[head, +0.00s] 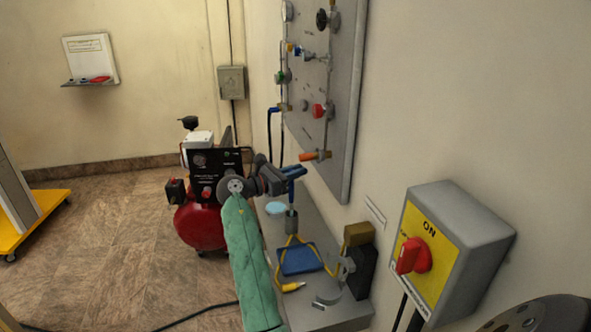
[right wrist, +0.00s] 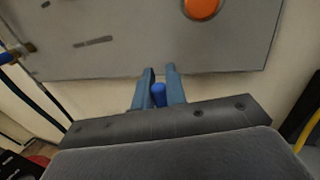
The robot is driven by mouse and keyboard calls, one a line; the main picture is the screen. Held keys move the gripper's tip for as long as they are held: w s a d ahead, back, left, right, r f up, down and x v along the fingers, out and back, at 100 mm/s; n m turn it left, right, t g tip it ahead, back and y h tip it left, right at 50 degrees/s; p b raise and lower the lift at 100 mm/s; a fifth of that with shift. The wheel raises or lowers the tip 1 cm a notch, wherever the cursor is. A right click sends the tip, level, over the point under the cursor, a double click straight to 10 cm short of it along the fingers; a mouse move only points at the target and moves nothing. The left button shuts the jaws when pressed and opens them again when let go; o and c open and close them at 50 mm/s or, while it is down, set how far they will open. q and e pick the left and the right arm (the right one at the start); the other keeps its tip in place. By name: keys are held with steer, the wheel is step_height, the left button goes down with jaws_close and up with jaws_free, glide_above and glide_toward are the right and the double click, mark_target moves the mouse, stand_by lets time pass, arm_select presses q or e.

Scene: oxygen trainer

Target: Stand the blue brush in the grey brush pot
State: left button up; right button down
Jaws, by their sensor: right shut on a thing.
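My right gripper (head: 295,172) is at the end of the green-sleeved arm, above the grey bench. In the right wrist view its two blue fingers (right wrist: 159,90) are closed on the blue brush (right wrist: 158,95), whose rounded blue end shows between them. In the head view the brush (head: 291,192) hangs upright below the fingers, over the small grey brush pot (head: 291,224). Its lower end meets the pot's mouth in the picture; I cannot tell whether it is inside or just above. My left gripper is not in view.
On the bench (head: 345,315) are a pale blue dish (head: 276,208), a blue mat (head: 298,262) with yellow tubing, and a dark block with a brass top (head: 358,234). A grey valve panel (head: 340,110) hangs close behind. A switch box (head: 455,250) juts out at right.

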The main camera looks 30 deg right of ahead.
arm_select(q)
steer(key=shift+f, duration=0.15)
arm_select(e)
steer(key=shift+f, duration=2)
